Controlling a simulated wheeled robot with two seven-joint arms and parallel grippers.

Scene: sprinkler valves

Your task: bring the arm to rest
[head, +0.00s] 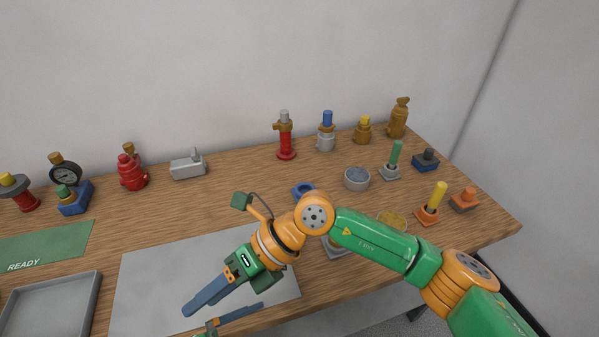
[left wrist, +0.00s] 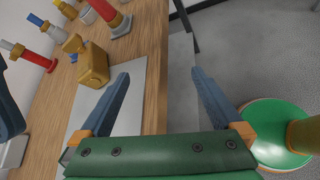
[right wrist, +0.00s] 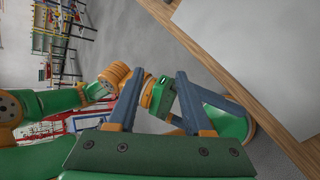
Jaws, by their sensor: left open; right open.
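My right arm reaches across the front of the workbench in the head view, with its right gripper (head: 190,308) above the grey mat (head: 150,275). In the right wrist view its two fingers (right wrist: 158,74) stand apart with nothing between them. Only part of my left gripper (head: 238,314) shows at the bottom of the head view, close to the right one. In the left wrist view its fingers (left wrist: 161,75) are apart and empty, over the bench edge and floor. The left arm shows beyond the right fingers in the right wrist view.
Valve parts stand along the back, including a red valve (head: 131,172), a gauge (head: 65,174) and a brass valve (head: 398,118). A grey tray (head: 92,300) and green READY mat (head: 70,240) lie left. A yellow-topped part (head: 432,205) stands right. My right arm hides some bench.

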